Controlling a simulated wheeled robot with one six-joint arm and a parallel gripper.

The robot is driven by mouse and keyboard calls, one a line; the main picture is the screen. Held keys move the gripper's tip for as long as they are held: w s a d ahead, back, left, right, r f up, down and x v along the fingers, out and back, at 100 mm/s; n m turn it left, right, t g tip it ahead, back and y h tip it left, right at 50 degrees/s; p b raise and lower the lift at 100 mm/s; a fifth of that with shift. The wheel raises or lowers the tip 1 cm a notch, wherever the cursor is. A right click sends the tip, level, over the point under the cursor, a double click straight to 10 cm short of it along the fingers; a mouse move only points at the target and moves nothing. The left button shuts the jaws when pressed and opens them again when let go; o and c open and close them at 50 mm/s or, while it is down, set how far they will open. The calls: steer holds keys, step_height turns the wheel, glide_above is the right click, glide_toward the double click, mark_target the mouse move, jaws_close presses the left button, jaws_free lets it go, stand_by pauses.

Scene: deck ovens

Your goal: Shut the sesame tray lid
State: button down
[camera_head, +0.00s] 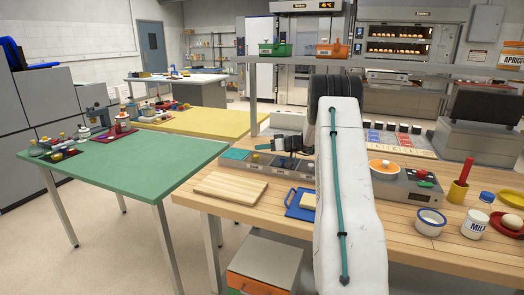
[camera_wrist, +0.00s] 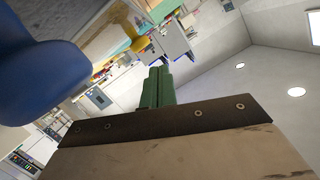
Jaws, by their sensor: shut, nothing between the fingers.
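A row of grey topping trays (camera_head: 270,168) runs along the back of the wooden counter, left of my arm. The left end of the row has a teal top, and small coloured knobs stand on other parts. I cannot read any label, so I cannot tell which tray holds sesame or how its lid stands. My gripper (camera_wrist: 158,75) shows green fingers pressed together with nothing between them in the wrist view. In the head view it is small and dark, reaching left just above the trays; contact cannot be told. My arm hides the row's right end.
A wooden board (camera_head: 231,187) and a blue board (camera_head: 298,204) lie in front of the trays. A shelf (camera_head: 400,66) spans above.

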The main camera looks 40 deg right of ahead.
steer(key=r, duration=0.3)
steer(key=shift+s+r, duration=0.2)
steer(key=shift+s, duration=0.05)
steer(key=v, duration=0.9)
steer(key=shift+s+a, duration=0.3)
steer(key=shift+s, duration=0.15)
